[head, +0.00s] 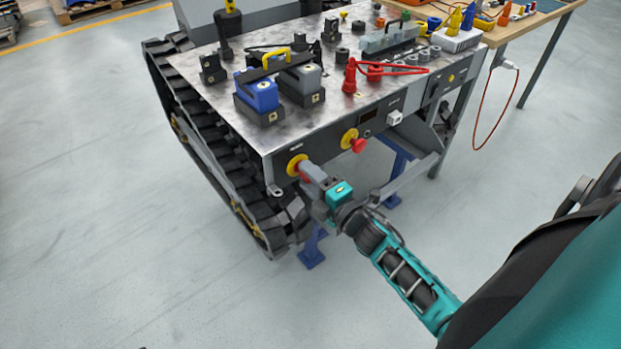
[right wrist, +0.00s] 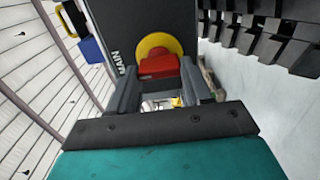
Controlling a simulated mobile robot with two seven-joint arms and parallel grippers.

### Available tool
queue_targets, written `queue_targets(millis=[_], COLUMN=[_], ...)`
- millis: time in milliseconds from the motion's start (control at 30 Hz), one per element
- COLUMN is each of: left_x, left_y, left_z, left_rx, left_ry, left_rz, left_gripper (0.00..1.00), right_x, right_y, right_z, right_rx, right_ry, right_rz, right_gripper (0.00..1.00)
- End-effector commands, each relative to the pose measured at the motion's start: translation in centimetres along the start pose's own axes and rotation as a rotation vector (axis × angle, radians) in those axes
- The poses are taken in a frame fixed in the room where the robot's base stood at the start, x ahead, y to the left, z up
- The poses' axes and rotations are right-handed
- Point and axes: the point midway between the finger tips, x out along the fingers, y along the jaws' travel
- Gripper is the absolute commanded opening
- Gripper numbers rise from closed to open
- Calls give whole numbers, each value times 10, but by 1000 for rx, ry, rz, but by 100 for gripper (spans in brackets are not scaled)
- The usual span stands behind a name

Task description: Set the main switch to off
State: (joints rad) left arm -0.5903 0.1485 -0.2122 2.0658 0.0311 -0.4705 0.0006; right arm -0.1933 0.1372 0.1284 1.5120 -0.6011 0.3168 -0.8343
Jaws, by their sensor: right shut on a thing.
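The main switch is a red handle on a round yellow plate (head: 294,162) at the left end of the dark front panel. In the right wrist view the red handle (right wrist: 158,67) lies crosswise before the yellow plate (right wrist: 157,44), beside lettering reading "MAIN". My right gripper (head: 305,175) reaches the switch from the front and is shut on the red handle, one finger at each side. In the head view the fingers hide most of the handle. The switch's position marks are not readable. My left gripper is not in view.
A red mushroom button (head: 358,146) on a yellow plate sits right of the switch on the panel (head: 375,122). Batteries (head: 262,93) and tools stand on the metal top. A black track (head: 200,150) runs at the left. The floor in front is clear.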

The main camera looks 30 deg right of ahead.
Motion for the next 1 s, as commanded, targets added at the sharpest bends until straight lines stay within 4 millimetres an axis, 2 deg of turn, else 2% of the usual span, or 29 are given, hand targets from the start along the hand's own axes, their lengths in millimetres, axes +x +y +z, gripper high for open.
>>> queue_targets(millis=[100,133,367,600,733,867,1000], left_x=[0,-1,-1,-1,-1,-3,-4], left_y=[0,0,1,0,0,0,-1], left_z=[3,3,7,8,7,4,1], left_rx=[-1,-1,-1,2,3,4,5], left_ry=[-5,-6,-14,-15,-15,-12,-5], left_rz=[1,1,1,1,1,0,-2], left_gripper=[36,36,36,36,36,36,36], right_x=[0,0,0,0,-7,-27,-57], right_y=[0,0,0,0,0,0,0], right_z=[0,0,0,0,0,0,0], right_rx=[1,1,2,2,2,2,3], right_ry=[0,0,0,0,0,-1,-2], right_rz=[-1,-1,-1,-1,-1,-4,-5], right_gripper=[18,51,73,74,74,74,74])
